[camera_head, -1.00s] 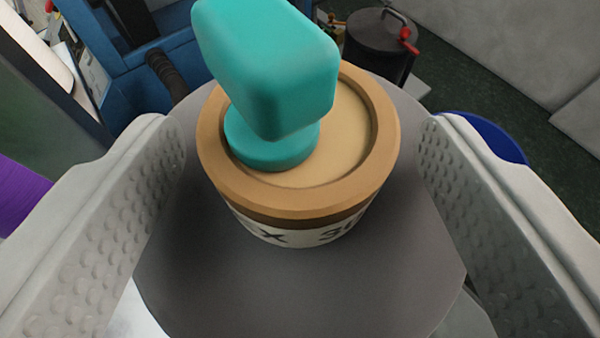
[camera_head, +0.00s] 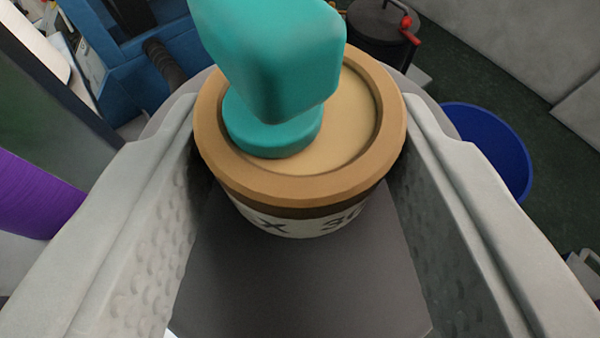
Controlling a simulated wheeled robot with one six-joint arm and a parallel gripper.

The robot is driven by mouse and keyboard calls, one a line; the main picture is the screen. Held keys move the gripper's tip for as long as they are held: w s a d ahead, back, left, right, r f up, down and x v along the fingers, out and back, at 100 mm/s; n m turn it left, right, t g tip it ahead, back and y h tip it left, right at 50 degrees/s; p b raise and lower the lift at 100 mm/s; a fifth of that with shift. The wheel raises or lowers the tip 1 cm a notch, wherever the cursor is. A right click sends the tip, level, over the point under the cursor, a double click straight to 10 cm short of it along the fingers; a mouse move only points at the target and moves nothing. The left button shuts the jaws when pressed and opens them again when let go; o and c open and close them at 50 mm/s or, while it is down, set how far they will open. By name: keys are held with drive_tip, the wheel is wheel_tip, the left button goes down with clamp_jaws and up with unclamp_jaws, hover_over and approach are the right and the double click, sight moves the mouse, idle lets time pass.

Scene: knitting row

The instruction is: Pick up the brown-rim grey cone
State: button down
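The brown-rim grey cone (camera_head: 305,275) stands between my fingers, seen from above. Its top has a brown ring rim (camera_head: 300,190) around a tan face, with a pale band of dark lettering below the rim. The dark grey body widens downward. My gripper (camera_head: 300,120) has one finger at each side of the cone, close against it just below the rim. The fingers appear shut on it, though the contact itself is partly hidden. A teal block with a round foot (camera_head: 285,70) stands on the tan face, left of centre, and hides part of it.
A purple thing (camera_head: 35,195) stands at the left edge. Blue equipment (camera_head: 130,75) is at the upper left. A dark drum with a red handle (camera_head: 380,35) is behind the cone. A blue bin (camera_head: 490,150) is at the right on the dark green floor, near a pale wall.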

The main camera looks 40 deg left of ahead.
wheel_tip(320, 180, up, 10)
drive_tip(key=shift+f, duration=0.1)
idle(0.4)
